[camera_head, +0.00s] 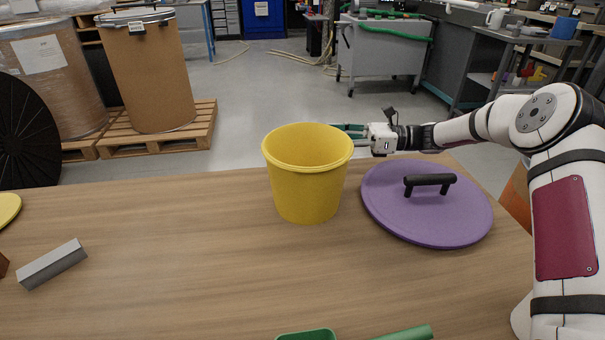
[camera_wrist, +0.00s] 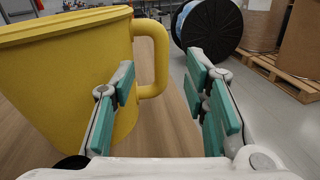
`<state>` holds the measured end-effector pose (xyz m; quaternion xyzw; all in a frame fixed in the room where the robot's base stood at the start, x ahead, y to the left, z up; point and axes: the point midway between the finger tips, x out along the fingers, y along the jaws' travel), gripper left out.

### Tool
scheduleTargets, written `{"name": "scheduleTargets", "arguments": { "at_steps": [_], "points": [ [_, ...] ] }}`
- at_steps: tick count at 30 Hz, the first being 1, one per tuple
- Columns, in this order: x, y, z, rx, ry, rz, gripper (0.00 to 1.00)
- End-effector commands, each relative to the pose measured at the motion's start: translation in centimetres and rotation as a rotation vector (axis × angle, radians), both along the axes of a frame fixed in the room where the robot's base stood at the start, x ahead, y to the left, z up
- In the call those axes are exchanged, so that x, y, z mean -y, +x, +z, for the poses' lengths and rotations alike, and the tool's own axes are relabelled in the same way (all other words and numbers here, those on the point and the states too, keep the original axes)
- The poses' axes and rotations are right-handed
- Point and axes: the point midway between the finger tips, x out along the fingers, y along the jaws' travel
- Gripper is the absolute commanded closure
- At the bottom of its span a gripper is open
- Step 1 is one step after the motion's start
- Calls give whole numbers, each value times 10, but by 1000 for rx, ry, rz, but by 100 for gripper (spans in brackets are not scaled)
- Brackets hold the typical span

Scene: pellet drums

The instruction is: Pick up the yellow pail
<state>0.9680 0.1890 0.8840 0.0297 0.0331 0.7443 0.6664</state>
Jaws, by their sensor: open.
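The yellow pail (camera_head: 306,185) stands upright on the wooden table, in the middle of the head view. In the wrist view the pail (camera_wrist: 60,75) fills the left side, and its side handle (camera_wrist: 160,60) shows on its right edge. My gripper (camera_head: 350,133) is just behind and to the right of the pail in the head view, with its fingertips partly hidden by the pail. In the wrist view my gripper (camera_wrist: 165,85) is open, with teal pads on its fingers. The handle lies ahead, between the fingers. I see no contact with it.
A purple lid (camera_head: 425,215) with a black handle lies right of the pail. A grey bar (camera_head: 52,264) lies on the table (camera_head: 170,270) at left. A green scoop (camera_head: 306,335) is at the front edge. Drums (camera_head: 152,75) stand on pallets behind.

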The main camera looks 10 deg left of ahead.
Motion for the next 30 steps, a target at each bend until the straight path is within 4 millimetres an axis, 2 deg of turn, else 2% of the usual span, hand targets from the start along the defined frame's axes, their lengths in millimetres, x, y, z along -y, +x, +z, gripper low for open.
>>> {"name": "scheduleTargets", "arguments": {
  "at_steps": [1, 3, 6, 16, 24, 30],
  "points": [
    [0, 0, -12, -3, 0, 0, 59],
    [0, 0, -24, -3, 0, 0, 59],
    [-1, 0, -35, 0, 0, 1, 59],
    [-23, -3, -31, 1, 0, 1, 59],
    [-64, -8, -32, 2, 0, 3, 59],
    [-75, -8, -31, 2, 1, -1, 59]
  ]
}}
